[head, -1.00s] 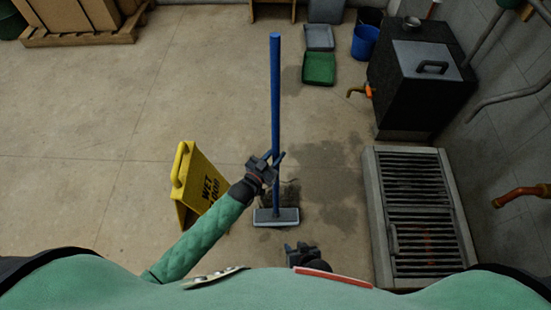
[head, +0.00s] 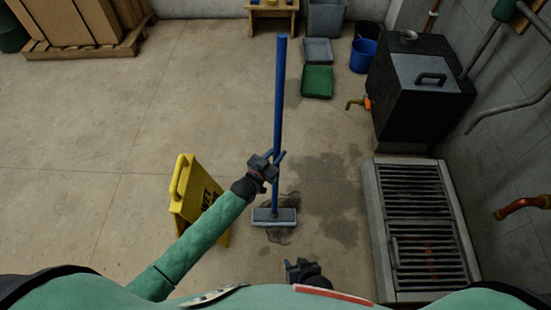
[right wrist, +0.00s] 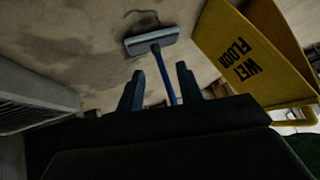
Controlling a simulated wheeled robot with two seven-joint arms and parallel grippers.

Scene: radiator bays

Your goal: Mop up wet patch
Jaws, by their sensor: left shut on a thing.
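A mop with a blue pole (head: 280,95) and a flat grey head (head: 274,216) stands on the floor in the head view. My left gripper (head: 268,165) is shut on the pole a little above the head. The wet patch (head: 325,185) is a set of dark blotches right of the mop, with a darker smear around its head. My right gripper (head: 303,268) is low in the head view, apart from the mop. In the right wrist view its fingers (right wrist: 158,88) are spread with nothing between them; the mop head (right wrist: 151,40) shows beyond.
A yellow wet floor sign (head: 192,195) stands just left of my left forearm. A floor grate (head: 420,225) lies at the right, with a black tank (head: 420,90) behind it. Green and grey trays (head: 317,82) and a blue bucket (head: 363,55) are at the back.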

